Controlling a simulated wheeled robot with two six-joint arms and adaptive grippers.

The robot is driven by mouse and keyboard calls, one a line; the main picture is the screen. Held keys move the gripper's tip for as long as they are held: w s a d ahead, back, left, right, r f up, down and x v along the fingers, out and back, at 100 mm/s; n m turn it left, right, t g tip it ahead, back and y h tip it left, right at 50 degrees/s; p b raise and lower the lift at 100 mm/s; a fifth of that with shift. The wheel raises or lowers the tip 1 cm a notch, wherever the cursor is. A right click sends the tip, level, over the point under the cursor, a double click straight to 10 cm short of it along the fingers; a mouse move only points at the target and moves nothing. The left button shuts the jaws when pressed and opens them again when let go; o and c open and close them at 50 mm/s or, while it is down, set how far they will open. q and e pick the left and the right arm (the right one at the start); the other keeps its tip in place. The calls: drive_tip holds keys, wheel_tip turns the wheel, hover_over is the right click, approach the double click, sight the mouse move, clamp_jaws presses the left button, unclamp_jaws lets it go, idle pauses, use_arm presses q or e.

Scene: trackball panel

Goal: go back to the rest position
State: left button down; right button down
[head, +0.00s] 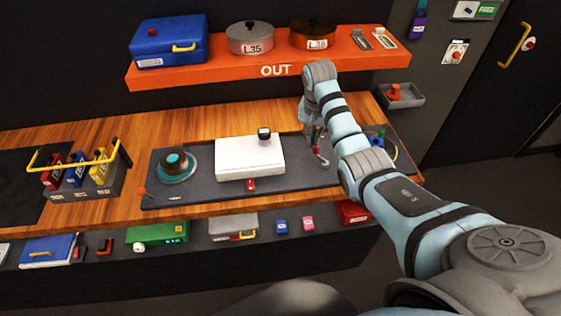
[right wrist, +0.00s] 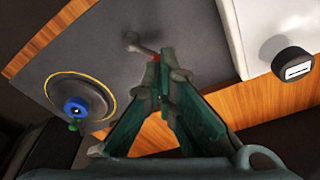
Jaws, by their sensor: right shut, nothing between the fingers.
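My right gripper (head: 316,143) reaches over the right part of the dark panel (head: 300,182), and its fingers are partly hidden by my arm in the head view. In the right wrist view the two green fingers of the right gripper (right wrist: 168,75) meet at their tips, with nothing between them. A small grey lever (right wrist: 140,46) stands just past the fingertips. It also shows beside the gripper in the head view (head: 320,158). Whether the fingers touch it I cannot tell. My left gripper is in neither view.
A white box (head: 250,160) with a black knob (head: 264,134) sits left of the gripper. A blue knob in a yellow ring (right wrist: 76,107) is at its right. A teal ball (head: 173,163) is on the panel's left. An orange shelf (head: 200,76) with pots overhangs behind.

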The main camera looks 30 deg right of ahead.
drive_tip(key=shift+r, duration=0.65)
